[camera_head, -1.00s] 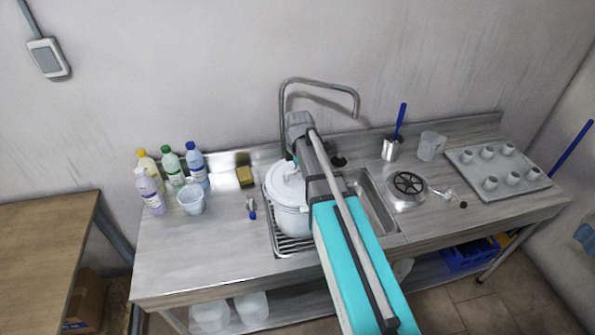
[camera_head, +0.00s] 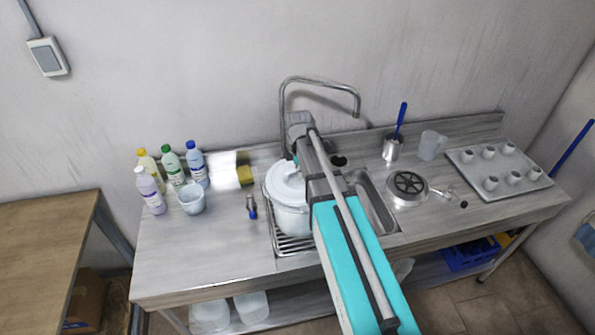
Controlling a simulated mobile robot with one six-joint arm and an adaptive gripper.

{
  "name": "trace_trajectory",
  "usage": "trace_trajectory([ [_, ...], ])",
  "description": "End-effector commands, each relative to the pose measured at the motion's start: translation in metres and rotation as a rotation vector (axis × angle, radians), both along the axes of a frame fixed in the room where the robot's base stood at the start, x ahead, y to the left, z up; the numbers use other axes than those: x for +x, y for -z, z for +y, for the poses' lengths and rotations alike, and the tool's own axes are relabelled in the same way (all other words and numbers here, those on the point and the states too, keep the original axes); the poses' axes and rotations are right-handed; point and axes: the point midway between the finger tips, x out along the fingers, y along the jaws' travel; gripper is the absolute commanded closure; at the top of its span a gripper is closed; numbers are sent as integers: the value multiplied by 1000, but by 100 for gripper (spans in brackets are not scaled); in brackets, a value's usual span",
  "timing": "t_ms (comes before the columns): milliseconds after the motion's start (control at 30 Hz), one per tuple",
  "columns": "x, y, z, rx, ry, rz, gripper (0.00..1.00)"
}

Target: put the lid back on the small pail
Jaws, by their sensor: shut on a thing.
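A white pail (camera_head: 290,219) stands on the wire rack at the left of the sink. A white lid (camera_head: 286,184) is at its top, and from this view I cannot tell whether it is seated or held just above the rim. My gripper (camera_head: 294,158) is at the far right side of the lid, partly hidden behind my own arm. It is shut on the lid, though the contact of the fingers is hard to see. My arm covers the right side of the pail.
Several bottles (camera_head: 172,167) and a clear jug (camera_head: 191,199) stand at the left. The faucet (camera_head: 318,82) arches behind my arm. A strainer (camera_head: 408,187) and a tray of cups (camera_head: 513,187) are at the right.

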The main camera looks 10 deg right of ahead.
Motion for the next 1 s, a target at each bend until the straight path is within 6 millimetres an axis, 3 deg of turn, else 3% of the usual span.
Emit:
trace_trajectory([
  [867, 0, 0, -1, 0, 1, 0, 100],
  [900, 0, 0, -1, 0, 1, 0, 75],
  [1000, 0, 0, -1, 0, 1, 0, 57],
])
